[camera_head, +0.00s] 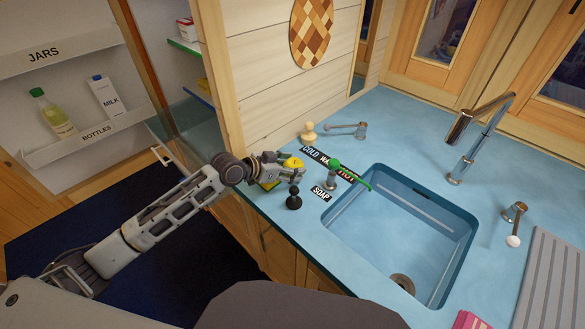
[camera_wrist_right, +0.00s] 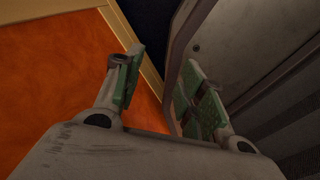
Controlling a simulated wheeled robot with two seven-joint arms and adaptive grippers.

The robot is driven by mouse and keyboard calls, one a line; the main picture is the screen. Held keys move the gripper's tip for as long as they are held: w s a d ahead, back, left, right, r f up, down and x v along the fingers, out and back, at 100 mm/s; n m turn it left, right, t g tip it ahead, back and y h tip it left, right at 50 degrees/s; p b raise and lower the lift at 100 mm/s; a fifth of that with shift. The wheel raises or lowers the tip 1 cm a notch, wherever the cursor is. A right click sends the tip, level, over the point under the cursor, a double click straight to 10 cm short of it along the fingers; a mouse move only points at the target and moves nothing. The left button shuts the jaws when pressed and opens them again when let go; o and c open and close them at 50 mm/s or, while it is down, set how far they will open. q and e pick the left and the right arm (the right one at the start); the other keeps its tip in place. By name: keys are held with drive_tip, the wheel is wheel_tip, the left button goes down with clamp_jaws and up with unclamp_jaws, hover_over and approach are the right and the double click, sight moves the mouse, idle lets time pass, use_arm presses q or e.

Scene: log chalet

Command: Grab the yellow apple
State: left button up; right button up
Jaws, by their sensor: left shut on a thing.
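The yellow apple (camera_head: 293,162) is in the head view, at the left end of the blue counter (camera_head: 395,125). My left gripper (camera_head: 287,170) reaches in from the left and is shut on the apple. Its fingers hide part of the apple, and I cannot tell whether the apple touches the counter. My right gripper (camera_wrist_right: 163,68) shows in the right wrist view, with its two green-padded fingers apart and nothing between them.
A black pawn-like piece (camera_head: 294,198), a pale wooden one (camera_head: 308,131) and a green-topped soap dispenser (camera_head: 335,167) stand close to my left gripper. The sink (camera_head: 400,235) lies to the right, with a tall faucet (camera_head: 478,130) behind it. A fridge with a milk carton (camera_head: 108,98) stands open at left.

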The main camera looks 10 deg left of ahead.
sight(291, 163)
use_arm(q)
drive_tip(key=shift+r, duration=0.85)
wheel_tip(291, 163, up, 7)
drive_tip(key=shift+f, duration=0.1)
drive_tip(key=shift+r, duration=0.75)
use_arm(e)
drive_tip(key=shift+s, duration=0.2)
drive_tip(key=shift+w, duration=0.15)
drive_tip(key=shift+w, duration=0.8)
